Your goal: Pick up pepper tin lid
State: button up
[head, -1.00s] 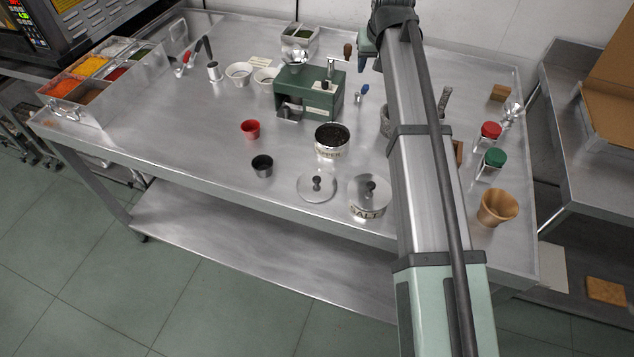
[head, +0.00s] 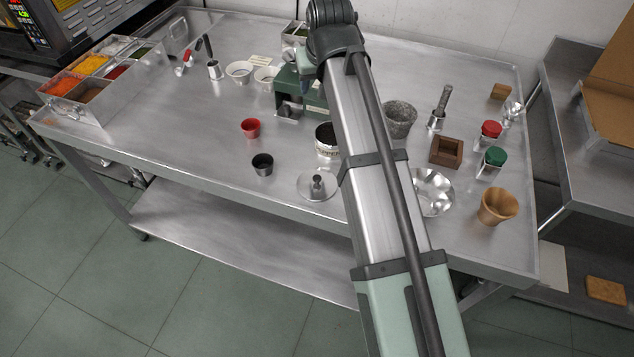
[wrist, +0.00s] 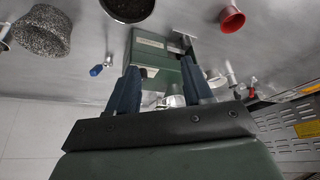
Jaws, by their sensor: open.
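The loose lid (head: 318,186), a flat silver disc with a dark knob, lies on the steel table near its front edge, just left of my arm. The open tin (head: 326,140) with dark contents stands behind it, partly covered by my arm; its rim and contents also show at the top of the wrist view (wrist: 128,8). My gripper (wrist: 160,88) is open, its two blue fingers apart with nothing held between them. The green grinder box (wrist: 158,60) shows beyond the fingers. The lid is not visible in the wrist view.
A black cup (head: 262,164) and red cup (head: 250,127) stand left of the lid. A silver bowl (head: 434,192), wooden box (head: 446,151), stone mortar (head: 399,119) and wooden cup (head: 497,206) stand right of my arm. The table's left front is clear.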

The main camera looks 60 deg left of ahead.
jog(key=s+d+f+n+h, duration=0.1)
jog(key=s+d+f, duration=0.15)
jog(key=d, duration=0.45)
jog(key=s+d+f+n+h, duration=0.1)
jog(key=s+d, duration=0.2)
jog(key=d, duration=0.3)
jog(key=g, duration=0.1)
send_over(317, 177)
jog(key=d, duration=0.2)
jog(key=shift+h, duration=0.4)
notch_tip(317, 177, down, 8)
jog(key=shift+a+f, duration=0.15)
jog(key=shift+f, duration=0.05)
jog(key=shift+a+f, duration=0.25)
jog(key=shift+f, duration=0.6)
jog(key=shift+a+f, duration=0.25)
jog(key=shift+f, duration=0.65)
jog(key=shift+a+f, duration=0.25)
jog(key=shift+f, duration=0.6)
jog(key=shift+c, duration=0.3)
grip_shut()
